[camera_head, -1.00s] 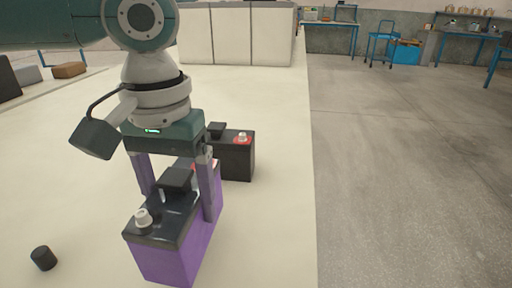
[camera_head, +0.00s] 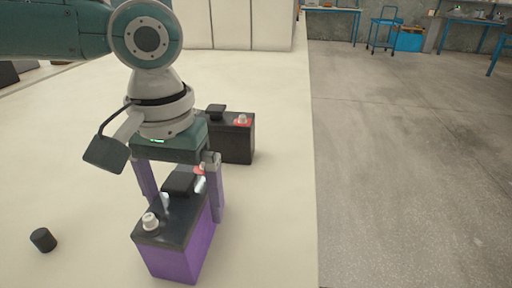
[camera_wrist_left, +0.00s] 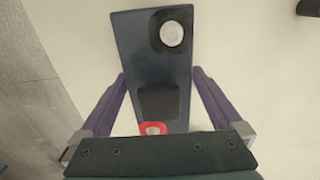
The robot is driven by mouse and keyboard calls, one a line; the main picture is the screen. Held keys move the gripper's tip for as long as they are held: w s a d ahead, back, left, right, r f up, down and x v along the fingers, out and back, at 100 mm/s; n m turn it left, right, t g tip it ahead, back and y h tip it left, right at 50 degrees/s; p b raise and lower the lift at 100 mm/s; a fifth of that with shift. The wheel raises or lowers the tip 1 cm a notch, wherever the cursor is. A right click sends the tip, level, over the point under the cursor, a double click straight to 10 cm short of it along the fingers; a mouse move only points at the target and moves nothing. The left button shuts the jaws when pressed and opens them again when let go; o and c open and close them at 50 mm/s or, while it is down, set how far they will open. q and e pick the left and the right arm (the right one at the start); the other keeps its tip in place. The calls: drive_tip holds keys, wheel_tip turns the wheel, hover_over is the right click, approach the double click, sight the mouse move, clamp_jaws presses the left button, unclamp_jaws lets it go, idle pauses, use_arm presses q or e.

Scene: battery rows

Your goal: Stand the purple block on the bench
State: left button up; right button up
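The purple block (camera_head: 180,258) looks like a battery, with purple sides, a dark top, a white terminal and a red-ringed one. It is about upright at the bench's near part in the head view. My left gripper (camera_head: 182,207) comes down over it, its purple fingers on the block's two long sides. In the left wrist view the block's dark top (camera_wrist_left: 155,65) lies between the fingertips, which appear to touch its sides. Whether its underside rests on the bench (camera_head: 75,180) I cannot tell. My right gripper is not in view.
A black battery (camera_head: 234,146) with a red-ringed terminal stands just behind the block. A small black cylinder (camera_head: 43,240) sits on the bench at left. The bench's right edge runs close by, with floor beyond. The bench left of the block is mostly clear.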

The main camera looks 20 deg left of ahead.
use_arm(q)
wheel_tip(320, 180, up, 12)
drive_tip(key=p, duration=0.2)
drive_tip(key=shift+r+p, duration=0.15)
drive_tip(key=shift+p, duration=0.2)
